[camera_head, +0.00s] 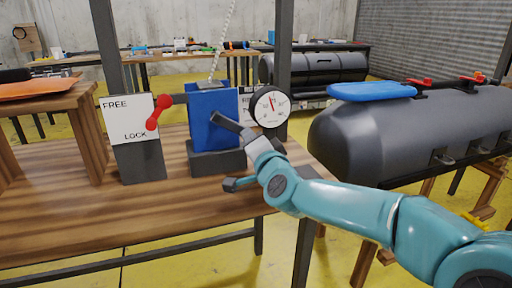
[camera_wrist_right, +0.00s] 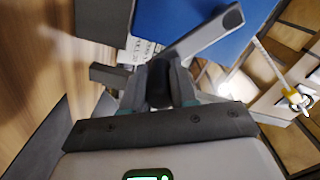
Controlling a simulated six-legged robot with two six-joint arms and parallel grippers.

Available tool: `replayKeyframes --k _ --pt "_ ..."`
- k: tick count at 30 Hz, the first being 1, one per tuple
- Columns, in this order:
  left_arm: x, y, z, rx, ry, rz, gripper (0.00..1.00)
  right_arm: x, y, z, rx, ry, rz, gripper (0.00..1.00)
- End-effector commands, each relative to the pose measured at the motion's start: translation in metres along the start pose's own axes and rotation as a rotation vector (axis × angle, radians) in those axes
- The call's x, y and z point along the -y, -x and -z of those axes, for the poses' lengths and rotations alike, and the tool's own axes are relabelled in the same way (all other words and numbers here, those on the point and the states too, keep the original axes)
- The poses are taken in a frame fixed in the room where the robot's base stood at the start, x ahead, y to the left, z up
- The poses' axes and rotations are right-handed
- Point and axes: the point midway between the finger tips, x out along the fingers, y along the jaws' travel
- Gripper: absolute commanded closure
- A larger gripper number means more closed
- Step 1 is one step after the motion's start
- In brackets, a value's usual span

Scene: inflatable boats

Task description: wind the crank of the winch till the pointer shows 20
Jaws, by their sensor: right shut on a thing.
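The winch (camera_head: 212,118) is a blue box on a dark base on the wooden bench, with a rope rising from its top. Its grey crank arm (camera_head: 228,124) slants down to the right across the front face. My right gripper (camera_head: 250,138) is at the outer end of the crank. In the right wrist view, its fingers (camera_wrist_right: 160,88) are shut around the dark crank handle (camera_wrist_right: 158,90), below the crank arm (camera_wrist_right: 205,36). The round white dial (camera_head: 270,106) has a red pointer tilted slightly left of straight up; its numbers are too small to read. My left gripper is not in view.
A FREE/LOCK board (camera_head: 132,120) with a red-knobbed lever (camera_head: 158,112) stands left of the winch. Dark posts (camera_head: 284,60) rise behind the bench. A grey inflatable boat tube (camera_head: 370,135) with a blue pad (camera_head: 372,91) lies right. The front of the bench (camera_head: 130,220) is clear.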

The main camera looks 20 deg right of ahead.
Motion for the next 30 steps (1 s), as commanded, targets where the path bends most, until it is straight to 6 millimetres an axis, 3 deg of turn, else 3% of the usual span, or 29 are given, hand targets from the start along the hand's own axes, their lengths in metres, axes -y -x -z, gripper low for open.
replayKeyframes --k 9,28,29,30 --pt "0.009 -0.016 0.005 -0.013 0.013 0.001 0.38 -0.007 0.000 -0.016 0.006 -0.149 -0.003 1.00" --pt "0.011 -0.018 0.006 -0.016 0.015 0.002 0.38 -0.007 0.000 -0.019 0.007 -0.193 -0.004 1.00" --pt "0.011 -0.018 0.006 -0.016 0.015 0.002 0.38 -0.007 0.000 -0.019 0.008 -0.193 -0.004 0.67" --pt "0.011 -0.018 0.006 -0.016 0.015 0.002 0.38 -0.007 0.000 -0.019 0.008 -0.193 -0.004 0.54"
